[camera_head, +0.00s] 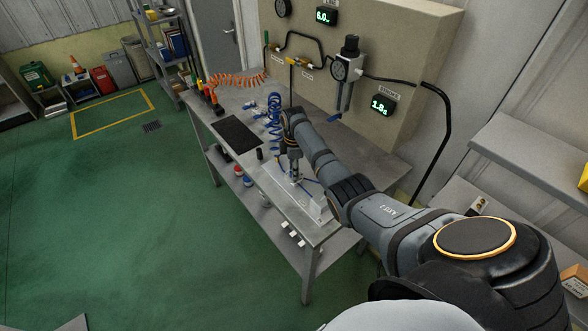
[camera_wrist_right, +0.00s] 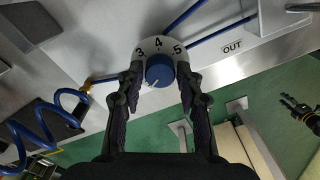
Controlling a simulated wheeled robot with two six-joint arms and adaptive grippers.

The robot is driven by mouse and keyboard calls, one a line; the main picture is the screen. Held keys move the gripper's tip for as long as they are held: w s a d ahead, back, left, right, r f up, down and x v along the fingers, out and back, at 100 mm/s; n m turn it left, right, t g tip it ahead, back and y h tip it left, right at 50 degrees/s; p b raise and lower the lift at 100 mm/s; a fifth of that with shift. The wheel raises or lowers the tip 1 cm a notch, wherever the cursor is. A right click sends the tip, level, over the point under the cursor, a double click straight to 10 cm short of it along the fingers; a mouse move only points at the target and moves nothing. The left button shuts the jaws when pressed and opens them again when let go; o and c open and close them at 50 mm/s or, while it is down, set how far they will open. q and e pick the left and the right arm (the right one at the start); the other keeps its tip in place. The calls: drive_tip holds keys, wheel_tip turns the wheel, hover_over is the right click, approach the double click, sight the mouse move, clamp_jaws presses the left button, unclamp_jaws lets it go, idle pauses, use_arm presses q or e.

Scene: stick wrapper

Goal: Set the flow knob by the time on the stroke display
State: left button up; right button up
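The stroke display (camera_head: 381,106) on the wall panel reads 1.8 s in green digits. The blue flow knob (camera_wrist_right: 160,70) shows in the right wrist view, with a white dial (camera_wrist_right: 141,45) marked 3, 4 and 5 behind it. A white pointer line on the knob points toward the lower left. My right gripper (camera_wrist_right: 159,76) is open, with one finger on each side of the knob and a small gap visible at both sides. In the head view my right gripper (camera_head: 295,178) hides the knob. A dark gripper (camera_wrist_right: 299,109), apparently my left one, shows at the right edge of the wrist view.
A second display (camera_head: 326,16) reads 6.0. The regulator with a gauge (camera_head: 340,70) hangs on the panel. Coiled blue hose (camera_head: 273,112) and orange hose (camera_head: 238,80) lie on the bench (camera_head: 312,232). A black mat (camera_head: 236,134) lies at its left side.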

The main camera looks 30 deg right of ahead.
clamp_jaws()
drive_tip(key=shift+r, duration=0.1)
